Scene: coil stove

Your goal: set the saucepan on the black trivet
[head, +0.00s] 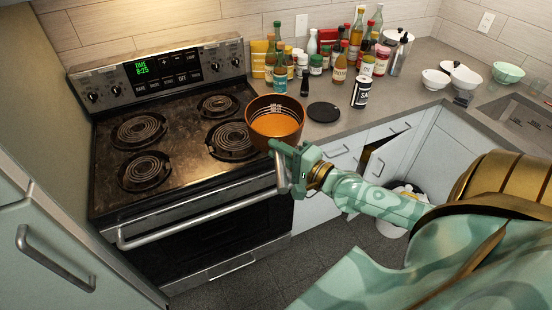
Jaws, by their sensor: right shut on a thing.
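The saucepan (275,122) is brown outside with an orange-copper inside. It is upright and appears held in the air, covering part of the stove's right edge and the counter in the head view. My right gripper (289,160) is shut on the saucepan at its near side, where the handle is mostly hidden by the fingers. The black trivet (323,112) is a flat dark disc on the grey counter, just right of the saucepan in the picture, with nothing on it. My left gripper is not in view.
The coil stove (180,132) is left of the saucepan, its burners bare. Bottles and jars crowd the counter behind the trivet, with a black salt container (361,92) close to its right. White bowls (436,79) stand farther right.

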